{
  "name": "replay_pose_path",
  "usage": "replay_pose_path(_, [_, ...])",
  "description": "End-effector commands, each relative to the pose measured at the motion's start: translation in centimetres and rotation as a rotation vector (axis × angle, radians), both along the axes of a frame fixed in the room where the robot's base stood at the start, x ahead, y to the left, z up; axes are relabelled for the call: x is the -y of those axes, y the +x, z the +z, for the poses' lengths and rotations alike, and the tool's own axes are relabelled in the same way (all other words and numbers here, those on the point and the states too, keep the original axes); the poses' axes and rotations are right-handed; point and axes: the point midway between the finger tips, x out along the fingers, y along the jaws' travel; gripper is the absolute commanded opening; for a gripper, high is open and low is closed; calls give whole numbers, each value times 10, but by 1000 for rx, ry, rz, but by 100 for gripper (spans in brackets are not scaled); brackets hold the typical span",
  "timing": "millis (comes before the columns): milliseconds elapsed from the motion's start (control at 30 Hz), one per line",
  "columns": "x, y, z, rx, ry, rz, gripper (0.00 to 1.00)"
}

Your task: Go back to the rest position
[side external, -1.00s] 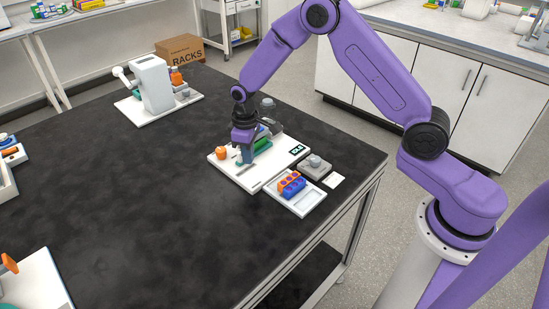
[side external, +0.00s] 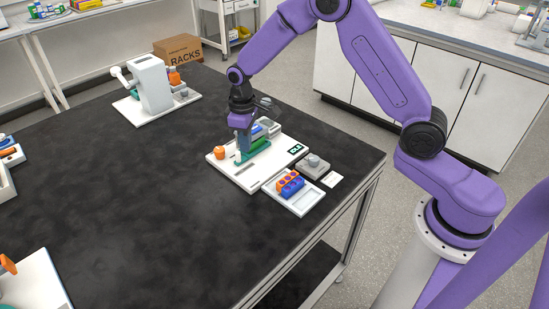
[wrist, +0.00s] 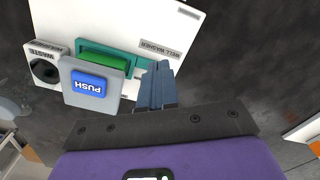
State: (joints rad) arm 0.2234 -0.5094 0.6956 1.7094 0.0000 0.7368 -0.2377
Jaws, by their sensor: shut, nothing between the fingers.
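My gripper (side external: 242,150) is above the white well-washer station (side external: 236,176) on the black table, pointing down. In the wrist view my gripper's fingers (wrist: 156,84) are together with nothing between them. They show beside the station's green-topped teal part (wrist: 110,58) and the blue PUSH button (wrist: 88,84) on its grey block. The green part also shows in the side view (side external: 258,148), just beside the fingers. Whether the fingers touch it I cannot tell.
An orange knob (side external: 219,153) stands at the station's left. A white tray with a blue and orange rack (side external: 290,184) and a grey device (side external: 314,166) lie to the right. A white dispenser (side external: 152,82) stands farther back. The table's middle (side external: 150,200) is clear.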

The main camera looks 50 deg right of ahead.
Motion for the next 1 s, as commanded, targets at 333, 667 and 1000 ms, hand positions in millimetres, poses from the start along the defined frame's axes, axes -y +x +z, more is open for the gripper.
replay_pose_path(333, [-27,-57,44,9,4,110,0])
replay_pose_path(667, [-37,-166,94,17,11,275,0])
replay_pose_path(1000, [-8,-282,121,20,19,446,0])
